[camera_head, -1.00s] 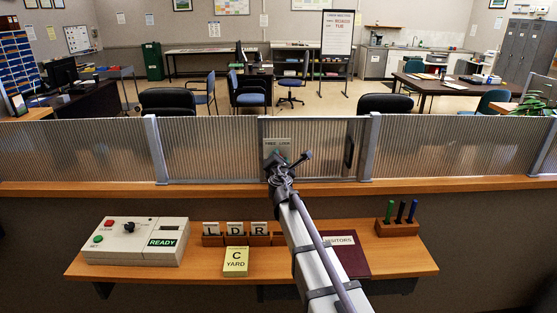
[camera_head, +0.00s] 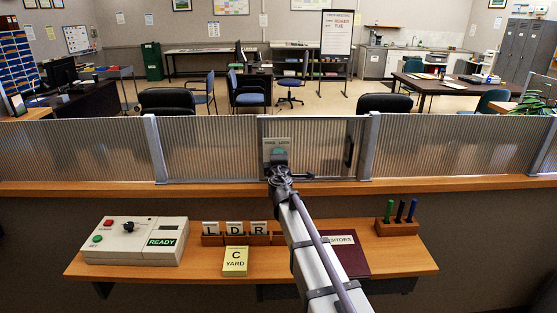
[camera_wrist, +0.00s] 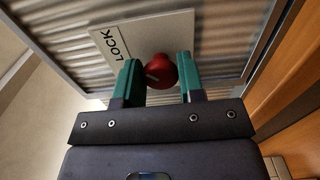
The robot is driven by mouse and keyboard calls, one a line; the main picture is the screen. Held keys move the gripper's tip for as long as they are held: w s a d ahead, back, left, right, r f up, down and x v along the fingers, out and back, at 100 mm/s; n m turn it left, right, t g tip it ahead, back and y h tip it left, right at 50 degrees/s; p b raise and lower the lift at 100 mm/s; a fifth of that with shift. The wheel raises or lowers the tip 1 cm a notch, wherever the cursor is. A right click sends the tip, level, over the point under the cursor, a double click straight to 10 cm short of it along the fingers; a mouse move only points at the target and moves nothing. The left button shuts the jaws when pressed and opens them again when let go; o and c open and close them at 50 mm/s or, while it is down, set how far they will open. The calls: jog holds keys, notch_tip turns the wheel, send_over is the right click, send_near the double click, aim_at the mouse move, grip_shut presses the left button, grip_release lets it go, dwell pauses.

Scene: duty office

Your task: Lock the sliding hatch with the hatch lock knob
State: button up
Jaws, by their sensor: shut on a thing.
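The hatch lock knob (camera_wrist: 161,72) is red and round with a pale pointer mark, and it sits on a light plate (camera_wrist: 110,37) where the word LOCK shows in the wrist view. In the head view the plate (camera_head: 268,144) reads FREE and LOCK, and my arm hides the knob. My gripper (camera_wrist: 159,64) has its teal fingers on both sides of the knob and is shut on it. My gripper also shows in the head view (camera_head: 279,158), in front of the plate. The ribbed sliding hatch (camera_head: 325,150) stands between metal posts, with a dark handle slot at its right.
Below the counter ledge (camera_head: 90,188), a wooden shelf (camera_head: 415,262) holds a control box (camera_head: 130,240) with a READY display, letter blocks, a yellow C YARD block (camera_head: 235,261), a VISITORS book (camera_head: 350,262) and a peg holder (camera_head: 397,228). My arm passes over the shelf.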

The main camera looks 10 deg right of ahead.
dwell(0.3)
jog(key=o, duration=0.9)
jog(key=s+a, duration=0.1)
jog(key=s, duration=0.9)
jog(key=shift+s+a, duration=0.35)
jog(key=shift+a, duration=0.05)
